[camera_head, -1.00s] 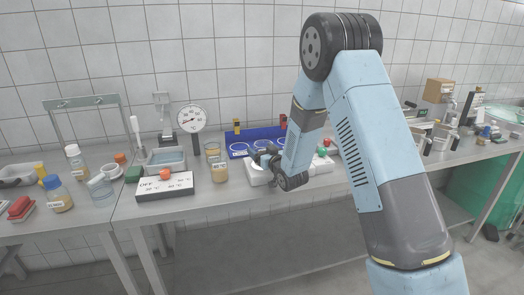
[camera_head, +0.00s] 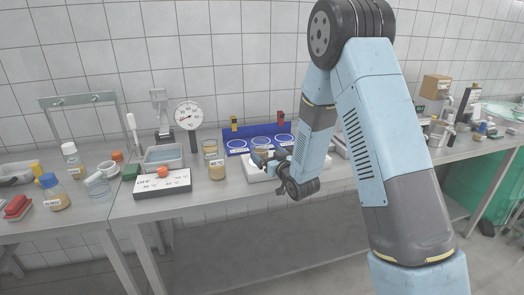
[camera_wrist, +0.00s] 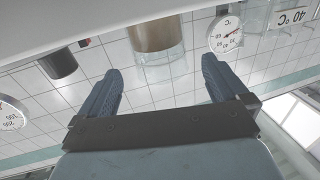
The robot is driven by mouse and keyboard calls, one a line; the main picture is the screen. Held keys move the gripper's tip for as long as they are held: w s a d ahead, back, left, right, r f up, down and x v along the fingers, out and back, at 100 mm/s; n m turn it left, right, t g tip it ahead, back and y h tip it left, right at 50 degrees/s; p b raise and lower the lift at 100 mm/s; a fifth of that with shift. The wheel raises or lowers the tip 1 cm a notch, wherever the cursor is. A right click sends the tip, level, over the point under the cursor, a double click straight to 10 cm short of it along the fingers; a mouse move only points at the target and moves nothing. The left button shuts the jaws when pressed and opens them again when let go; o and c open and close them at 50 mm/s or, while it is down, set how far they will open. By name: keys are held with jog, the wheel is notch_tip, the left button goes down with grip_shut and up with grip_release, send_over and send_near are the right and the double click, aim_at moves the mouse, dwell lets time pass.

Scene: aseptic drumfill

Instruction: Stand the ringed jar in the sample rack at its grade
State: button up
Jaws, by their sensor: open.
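My gripper (camera_head: 262,159) is low over the front bench, over a white base in front of a blue panel. In the wrist view my gripper (camera_wrist: 162,70) is open, with its two blue-grey fingers apart and nothing between them. A glass jar with tan contents (camera_wrist: 153,38) shows beyond the fingertips, apart from them. In the head view two jars with tan contents stand left of my gripper: a rear one (camera_head: 210,151) and a labelled front one (camera_head: 217,169). I cannot tell which jar is ringed. My arm hides part of the white base (camera_head: 256,175).
The blue panel (camera_head: 238,146) carries white rings and upright markers. A dial gauge (camera_head: 188,114), a water bath (camera_head: 164,158) and a white sign box (camera_head: 150,187) stand to the left. More jars and bottles stand on the far-left bench. Free bench top lies in front of the jars.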

jog(key=v, duration=0.7)
